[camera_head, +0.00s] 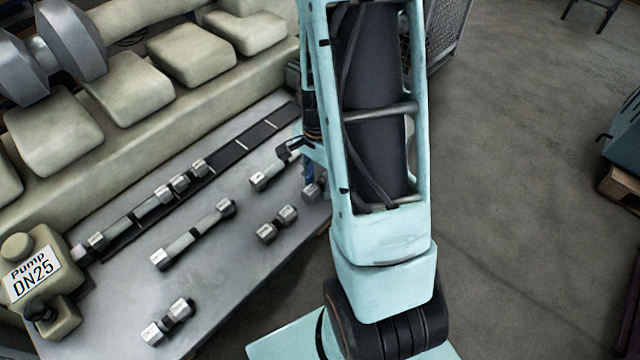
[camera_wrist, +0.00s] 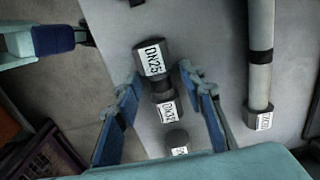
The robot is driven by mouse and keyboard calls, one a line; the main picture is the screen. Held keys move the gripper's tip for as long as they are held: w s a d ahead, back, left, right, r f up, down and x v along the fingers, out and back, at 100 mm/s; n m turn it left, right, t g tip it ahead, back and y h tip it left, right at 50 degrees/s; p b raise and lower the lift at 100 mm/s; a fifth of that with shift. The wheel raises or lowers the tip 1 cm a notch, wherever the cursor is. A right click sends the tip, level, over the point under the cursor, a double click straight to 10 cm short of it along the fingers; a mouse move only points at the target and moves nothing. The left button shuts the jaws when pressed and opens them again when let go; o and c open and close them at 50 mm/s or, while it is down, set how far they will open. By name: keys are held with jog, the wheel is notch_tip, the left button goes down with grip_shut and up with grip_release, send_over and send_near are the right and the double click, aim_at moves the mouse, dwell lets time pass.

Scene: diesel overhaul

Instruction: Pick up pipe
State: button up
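Several grey pipe pieces with bright metal ends lie on the grey table (camera_head: 130,290) in the head view. They include a long one (camera_head: 193,235), a short one (camera_head: 276,223) and another short one (camera_head: 168,322). In the wrist view, my gripper (camera_wrist: 161,74) is open, with one blue-padded finger on each side of a short dark pipe piece (camera_wrist: 153,58) labelled DN25 at its far end. Contact with it cannot be told. Another labelled end (camera_wrist: 177,140) shows nearer the palm. A long pipe (camera_wrist: 260,70) lies to the right. In the head view my arm mostly hides the gripper.
A dark strip (camera_head: 225,155) holding pipe pieces runs along the table's back, beside the large beige engine block (camera_head: 130,85). A beige pump (camera_head: 38,285) labelled DN25 stands at the left. Open floor (camera_head: 520,200) lies to the right, with a wooden-based object (camera_head: 622,185) at the edge.

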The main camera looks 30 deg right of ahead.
grip_shut()
jog(key=shift+r, duration=0.1)
dwell(0.4)
